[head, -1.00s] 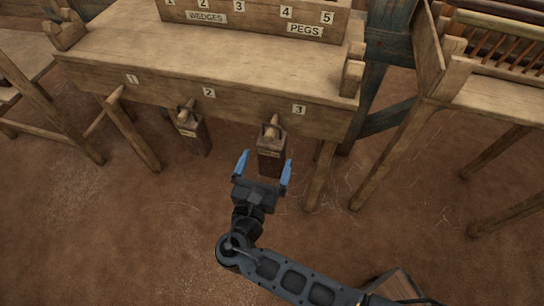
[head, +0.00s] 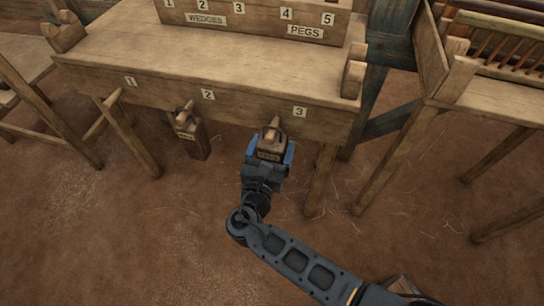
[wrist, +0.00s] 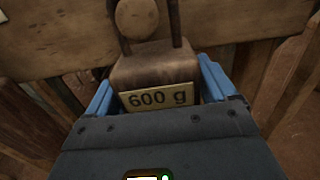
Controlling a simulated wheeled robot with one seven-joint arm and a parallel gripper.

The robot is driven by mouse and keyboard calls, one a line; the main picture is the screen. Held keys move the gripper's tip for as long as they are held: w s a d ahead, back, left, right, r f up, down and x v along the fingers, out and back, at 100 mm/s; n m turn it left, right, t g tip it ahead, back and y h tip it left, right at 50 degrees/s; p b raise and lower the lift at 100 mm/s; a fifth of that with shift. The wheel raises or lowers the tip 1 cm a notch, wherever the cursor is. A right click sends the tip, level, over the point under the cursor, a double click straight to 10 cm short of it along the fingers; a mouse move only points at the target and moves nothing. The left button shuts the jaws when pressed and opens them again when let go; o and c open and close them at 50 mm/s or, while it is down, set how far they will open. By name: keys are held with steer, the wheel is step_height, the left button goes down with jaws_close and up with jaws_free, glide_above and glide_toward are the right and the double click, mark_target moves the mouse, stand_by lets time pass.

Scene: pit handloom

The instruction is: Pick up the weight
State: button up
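A dark wooden block weight (head: 271,147) hangs by its loop from the peg under number 3 on the bench front. In the wrist view the weight (wrist: 150,68) has a tan label reading "600 g". My gripper (head: 270,155) has its blue fingers on either side of this weight, spread about as wide as before. In the wrist view the fingers of my gripper (wrist: 158,90) flank the block, with little room at the sides. Contact is not clear. The lower part of the weight is hidden behind my gripper. A second weight (head: 192,138) hangs from the peg under number 2.
The wooden bench (head: 210,55) stands directly above and behind the weights, with a rack (head: 255,20) marked WEDGES and PEGS on top. A bench leg (head: 321,178) stands right of my gripper. The earthen floor is clear in front.

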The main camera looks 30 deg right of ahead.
steer(key=c, duration=1.2)
steer(key=shift+r, duration=0.1)
